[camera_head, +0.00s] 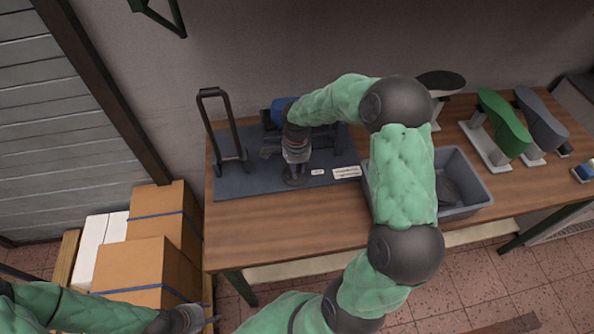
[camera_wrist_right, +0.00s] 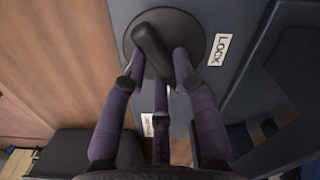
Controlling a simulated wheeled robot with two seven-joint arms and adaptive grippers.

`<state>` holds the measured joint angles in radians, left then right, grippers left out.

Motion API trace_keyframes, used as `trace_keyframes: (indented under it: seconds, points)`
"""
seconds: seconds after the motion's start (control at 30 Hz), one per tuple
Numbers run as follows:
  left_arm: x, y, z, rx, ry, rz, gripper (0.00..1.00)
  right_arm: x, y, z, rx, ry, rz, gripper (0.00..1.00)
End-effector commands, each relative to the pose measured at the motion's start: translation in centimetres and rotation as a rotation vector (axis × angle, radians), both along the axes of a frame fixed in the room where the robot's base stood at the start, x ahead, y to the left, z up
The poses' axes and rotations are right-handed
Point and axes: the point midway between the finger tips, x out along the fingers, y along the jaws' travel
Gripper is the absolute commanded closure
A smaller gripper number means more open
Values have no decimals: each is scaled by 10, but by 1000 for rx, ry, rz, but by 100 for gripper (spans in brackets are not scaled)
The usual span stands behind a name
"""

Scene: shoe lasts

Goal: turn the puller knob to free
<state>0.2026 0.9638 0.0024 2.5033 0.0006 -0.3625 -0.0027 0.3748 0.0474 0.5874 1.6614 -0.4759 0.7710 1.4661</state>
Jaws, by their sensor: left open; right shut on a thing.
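The puller knob (camera_wrist_right: 153,45) is a dark bar on a round dark disc, in the right wrist view. A white label reading LOCK (camera_wrist_right: 219,50) is beside the disc, and a second small label (camera_wrist_right: 147,125) is partly hidden behind the fingers. My right gripper (camera_wrist_right: 155,72) is shut on the knob, with its purple fingers around the bar. In the head view my right gripper (camera_head: 295,170) points down at the front of the dark base plate (camera_head: 245,185), and it mostly hides the knob. My left gripper (camera_head: 208,318) is open and empty, low at the left, away from the table.
A black upright frame (camera_head: 228,125) stands on the plate's left side. A grey bin (camera_head: 468,207) is right of it, partly behind my right arm. Green (camera_head: 505,120) and grey (camera_head: 540,120) shoe lasts stand at the right. Cardboard boxes (camera_head: 140,265) are left of the table.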

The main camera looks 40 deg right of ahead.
Motion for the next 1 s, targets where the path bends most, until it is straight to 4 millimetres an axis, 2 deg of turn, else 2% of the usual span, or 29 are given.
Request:
trace_keyframes:
  seconds: [0.1, 0.5, 1.0]
  points:
    - [0, 0, -9, 0, 0, 0, 52, 0, 2, -3, 1, 0, -109, 100]
    - [0, 0, -22, 0, 0, 0, 52, 0, 3, -2, 2, 1, -427, 100]
    - [0, 0, -27, 0, 0, 0, 52, 1, 4, 0, 1, 1, -578, 100]
